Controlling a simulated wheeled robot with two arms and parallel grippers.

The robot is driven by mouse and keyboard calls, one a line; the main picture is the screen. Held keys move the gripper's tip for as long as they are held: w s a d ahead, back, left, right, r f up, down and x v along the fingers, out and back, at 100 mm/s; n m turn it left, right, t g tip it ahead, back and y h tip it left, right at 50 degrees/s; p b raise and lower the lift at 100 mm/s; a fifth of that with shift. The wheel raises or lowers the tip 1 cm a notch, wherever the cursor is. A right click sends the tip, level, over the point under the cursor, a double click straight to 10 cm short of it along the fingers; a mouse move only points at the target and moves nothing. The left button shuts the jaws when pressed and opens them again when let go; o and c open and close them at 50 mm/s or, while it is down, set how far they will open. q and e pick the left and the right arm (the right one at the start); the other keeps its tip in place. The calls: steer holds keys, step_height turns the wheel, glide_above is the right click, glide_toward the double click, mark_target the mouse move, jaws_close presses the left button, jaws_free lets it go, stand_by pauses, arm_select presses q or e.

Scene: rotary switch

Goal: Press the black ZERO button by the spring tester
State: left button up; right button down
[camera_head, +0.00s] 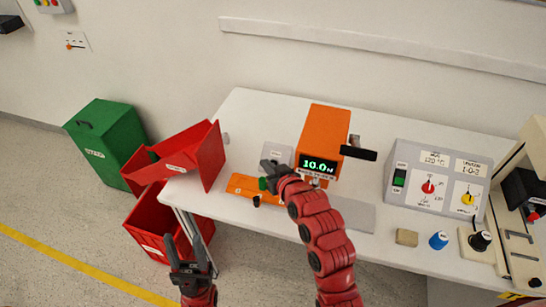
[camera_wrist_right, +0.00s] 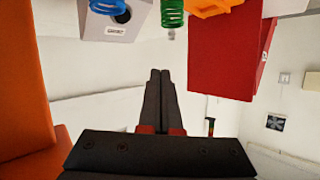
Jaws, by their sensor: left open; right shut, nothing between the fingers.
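The spring tester (camera_head: 325,130) is an orange upright block on the white table, with a display reading 10.0 N. An orange base or tray (camera_head: 240,187) lies at its lower left. My right gripper (camera_head: 268,165) is shut and empty, just left of the display and over a small grey plate. Its closed fingers (camera_wrist_right: 160,78) also show in the right wrist view, touching nothing visible. I cannot make out the black ZERO button; my right arm and gripper cover part of that area. My left gripper (camera_head: 187,256) is open and empty in front of the table's left end.
A red bin (camera_head: 205,155) stands at the table's left edge, with another red bin below and a green bin (camera_head: 105,145) behind. A grey control box (camera_head: 437,180) stands to the right.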

stand_by(0.3)
steer(key=w+f+b, duration=0.1)
steer(key=f, duration=0.1)
steer(key=w+d+f+b, duration=0.1)
steer(key=w+f, duration=0.1)
steer(key=w+f+b, duration=0.1)
steer(key=f+b, duration=0.1)
steer(key=shift+w+d, duration=0.25)
steer(key=shift+w+d+f+b, duration=0.15)
steer(key=shift+w+f+b, duration=0.25)
steer(key=shift+w+b, duration=0.15)
stand_by(1.6)
